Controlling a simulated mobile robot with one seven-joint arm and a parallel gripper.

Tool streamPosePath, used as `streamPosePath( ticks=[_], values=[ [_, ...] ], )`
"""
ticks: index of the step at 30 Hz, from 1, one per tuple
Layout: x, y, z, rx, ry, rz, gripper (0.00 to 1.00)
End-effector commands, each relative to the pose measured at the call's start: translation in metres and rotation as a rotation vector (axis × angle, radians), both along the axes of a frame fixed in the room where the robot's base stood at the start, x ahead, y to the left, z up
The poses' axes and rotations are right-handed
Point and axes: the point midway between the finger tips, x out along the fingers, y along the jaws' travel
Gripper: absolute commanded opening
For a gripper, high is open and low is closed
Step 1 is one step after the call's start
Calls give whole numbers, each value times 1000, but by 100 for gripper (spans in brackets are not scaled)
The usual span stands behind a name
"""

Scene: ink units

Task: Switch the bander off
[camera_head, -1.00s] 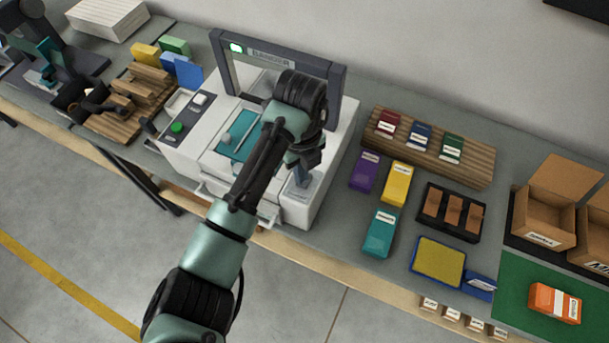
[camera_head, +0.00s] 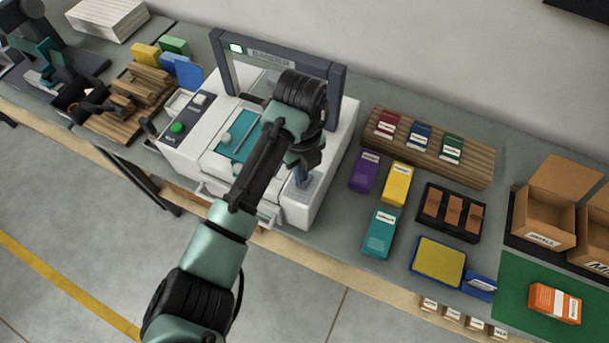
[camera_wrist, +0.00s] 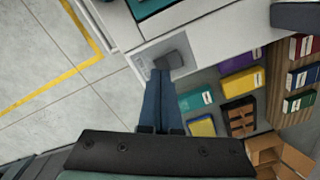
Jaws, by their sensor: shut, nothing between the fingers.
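My gripper (camera_head: 302,184) points down over a grey plate at the machine's right front corner; my forearm and wrist cover part of the bed and arch. In the wrist view my blue fingers (camera_wrist: 160,74) are shut and empty. Their tips are beside a dark grey switch block (camera_wrist: 174,60) on the grey plate on the bander (camera_wrist: 192,22). I cannot tell whether they touch it.
A green button (camera_head: 178,128) sits on the bander's left side. Purple, yellow and teal packs (camera_head: 381,232) lie right of the machine, before a wooden rack (camera_head: 480,172). Open cartons (camera_head: 540,215) stand far right. Floor is clear in front of the bench.

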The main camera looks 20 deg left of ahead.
Motion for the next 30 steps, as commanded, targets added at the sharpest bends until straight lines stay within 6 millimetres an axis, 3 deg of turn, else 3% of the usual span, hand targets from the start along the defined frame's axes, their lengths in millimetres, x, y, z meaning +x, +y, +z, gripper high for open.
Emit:
streamPosePath(
  ticks=[14,30],
  values=[
    [0,0,-1,0,0,0,0],
    [-1,0,-30,0,2,1,0]
  ],
)
